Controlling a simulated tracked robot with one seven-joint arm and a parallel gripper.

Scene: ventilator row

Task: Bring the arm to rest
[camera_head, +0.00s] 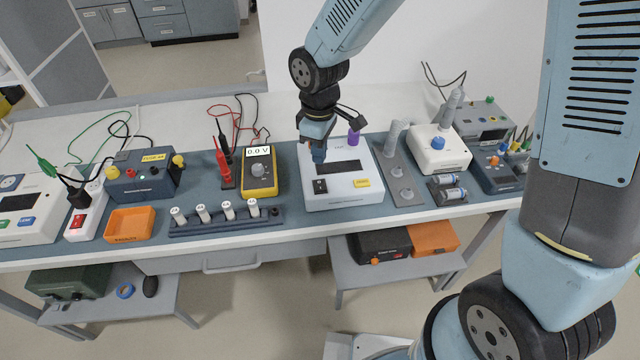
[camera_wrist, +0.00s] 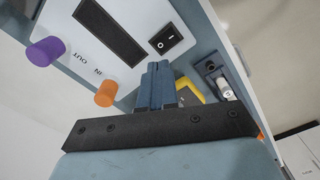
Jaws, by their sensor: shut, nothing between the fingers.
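My gripper (camera_head: 319,156) is over the white device (camera_head: 318,201) at the middle of the bench, its fingers pointing down and shut with nothing between them. In the wrist view the shut fingers of my gripper (camera_wrist: 157,72) show near the device's black rocker switch (camera_wrist: 166,39) and dark display (camera_wrist: 109,31). I cannot tell whether the fingertips touch the device. A purple knob (camera_wrist: 45,51) and an orange knob (camera_wrist: 106,93) stand on the device by the marks OUT and IN.
A yellow multimeter (camera_head: 260,170) reading 0.0 V and a rack (camera_head: 240,220) with several white cylinders stand to the left. A grey panel with pipe-like fittings (camera_head: 402,175) and a white box with a blue knob (camera_head: 437,154) stand close on the right. An orange tray (camera_head: 130,223) lies farther left.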

